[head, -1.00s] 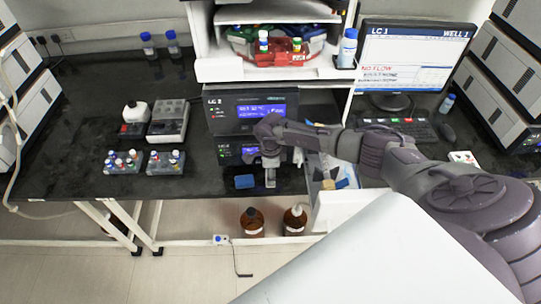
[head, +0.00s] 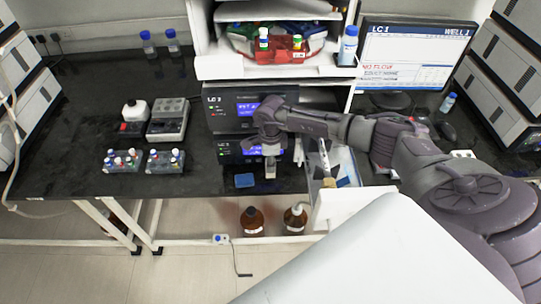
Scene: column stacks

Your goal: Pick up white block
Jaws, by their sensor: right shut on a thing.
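My right gripper (head: 270,164) hangs downward at the front edge of the black bench, in front of the LC 2 instrument. It is shut on a small pale block (head: 270,173), which I take to be the white block. The fingers and block are small here and hard to tell apart, so the exact grip is unclear. The block looks upright. Its gap to the bench is hard to judge. My left gripper is not in view.
A blue block (head: 245,180) lies just left of my right gripper. Two vial racks (head: 122,166) (head: 165,167) and a grey device (head: 168,121) stand further left. A clear-sided bin (head: 345,165) is to the right. Brown bottles (head: 252,221) stand below the bench edge.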

